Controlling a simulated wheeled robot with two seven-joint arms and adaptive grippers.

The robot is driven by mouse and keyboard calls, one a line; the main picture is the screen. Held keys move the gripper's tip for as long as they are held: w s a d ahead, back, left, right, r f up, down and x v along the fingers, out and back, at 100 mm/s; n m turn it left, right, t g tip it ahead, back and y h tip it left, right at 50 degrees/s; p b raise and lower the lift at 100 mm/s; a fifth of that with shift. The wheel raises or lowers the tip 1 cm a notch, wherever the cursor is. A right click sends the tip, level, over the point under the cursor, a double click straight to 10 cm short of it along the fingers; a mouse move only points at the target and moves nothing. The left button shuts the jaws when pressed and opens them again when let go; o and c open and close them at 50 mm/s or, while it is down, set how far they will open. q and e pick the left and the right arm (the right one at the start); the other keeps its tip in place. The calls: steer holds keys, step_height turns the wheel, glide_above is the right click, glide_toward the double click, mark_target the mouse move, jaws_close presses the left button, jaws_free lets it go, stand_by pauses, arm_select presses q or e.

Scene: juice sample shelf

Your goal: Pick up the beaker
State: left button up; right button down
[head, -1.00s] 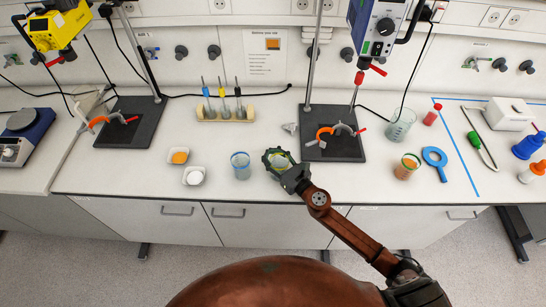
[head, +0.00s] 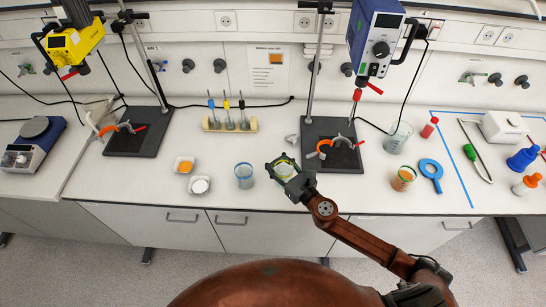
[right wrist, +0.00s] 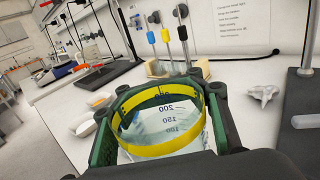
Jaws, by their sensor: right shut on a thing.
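A clear glass beaker with a yellow band (right wrist: 160,128) and markings for 200, 150 and 100 fills the middle of the right wrist view. In the head view the same beaker (head: 285,170) is at the front of the bench. My right gripper (head: 281,169) is shut on it, with its dark green fingers on both sides of the glass. Its lower part is hidden, and I cannot tell whether it touches the bench. My left gripper is not in view.
A blue-rimmed beaker (head: 244,176) stands just left of my gripper, beside two small white dishes (head: 200,185). A black stand base (head: 333,158) is close behind to the right.

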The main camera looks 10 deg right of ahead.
mark_target(279, 167)
steer(key=s+r+p, duration=0.2)
steer(key=s+r, duration=0.3)
steer(key=s, duration=0.5)
steer(key=shift+s+r, duration=0.2)
steer(key=shift+r, duration=0.2)
stand_by(0.5)
